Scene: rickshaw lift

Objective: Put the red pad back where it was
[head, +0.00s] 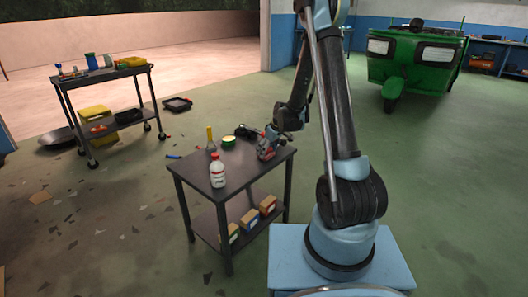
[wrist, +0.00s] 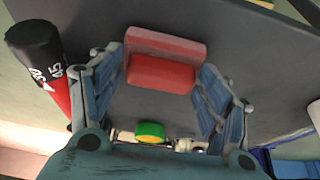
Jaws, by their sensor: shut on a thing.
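The red pad (wrist: 163,72) is a small block with rounded edges, held between the two fingers of my gripper (wrist: 163,60) in the wrist view. The fingers press on its left and right sides. In the head view my gripper (head: 268,143) is low over the right part of the dark table (head: 243,172), and the pad is mostly hidden there by the gripper. I cannot tell whether the pad touches the tabletop.
A white bottle (head: 217,173), a yellow-handled tool (head: 210,138) and a green-yellow round thing (head: 228,141) stand on the table. A black and red cylinder (wrist: 38,62) is close to the left finger. Boxes (head: 250,219) lie on the lower shelf. A cart (head: 105,76) stands left.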

